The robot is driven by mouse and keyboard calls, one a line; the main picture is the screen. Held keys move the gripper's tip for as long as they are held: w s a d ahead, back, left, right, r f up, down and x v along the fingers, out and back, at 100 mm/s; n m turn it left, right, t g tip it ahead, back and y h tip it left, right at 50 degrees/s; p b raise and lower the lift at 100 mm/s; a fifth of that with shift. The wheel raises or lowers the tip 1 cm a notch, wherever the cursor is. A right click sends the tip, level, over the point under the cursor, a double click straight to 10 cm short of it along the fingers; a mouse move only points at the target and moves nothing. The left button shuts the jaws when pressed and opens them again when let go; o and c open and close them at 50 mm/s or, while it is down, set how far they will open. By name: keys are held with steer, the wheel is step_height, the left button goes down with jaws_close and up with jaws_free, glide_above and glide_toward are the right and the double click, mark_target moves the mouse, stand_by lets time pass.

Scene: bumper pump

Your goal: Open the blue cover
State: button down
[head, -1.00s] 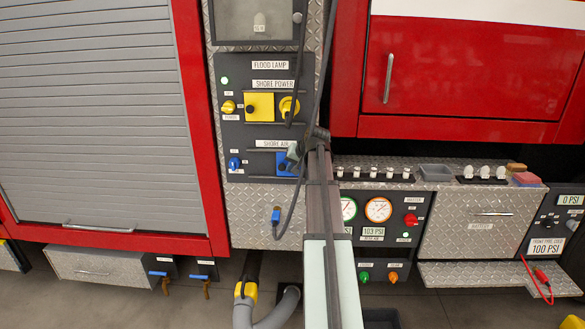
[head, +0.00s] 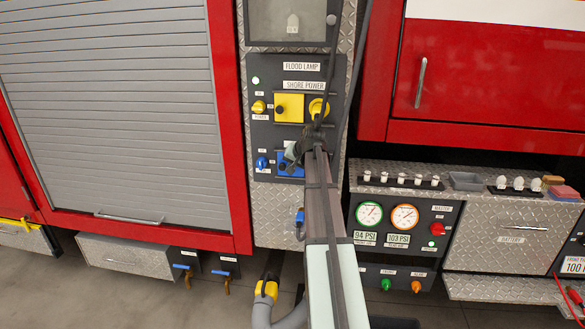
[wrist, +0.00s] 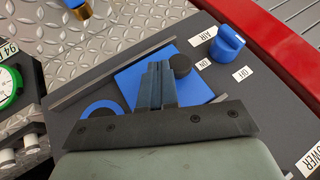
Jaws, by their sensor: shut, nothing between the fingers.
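The blue cover (head: 285,170) is a flat square plate on the lower dark panel; it also shows in the wrist view (wrist: 134,82). A round black knob (wrist: 180,66) stands on it. Beside the plate in the wrist view, a round blue port ring (wrist: 98,107) is uncovered, partly hidden by my gripper body. My gripper (head: 291,156) is in front of the cover in the head view. In the wrist view its fingers (wrist: 158,82) are shut and empty, over the plate right beside the black knob. I cannot tell whether they touch it.
A blue selector knob (wrist: 228,44) sits just past the cover, by the AIR, ON and OFF labels. A grey rail (wrist: 110,76) borders the cover. Above is a matching yellow cover (head: 289,107) with its yellow port (head: 318,109). A dark cable hangs near my arm.

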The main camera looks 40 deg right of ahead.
steer(key=s+d+r, duration=0.1)
steer(key=s+r, duration=0.6)
steer(key=s, duration=0.2)
steer(key=shift+s+d, duration=0.3)
steer(key=shift+d, duration=0.1)
steer(key=shift+r, duration=0.1)
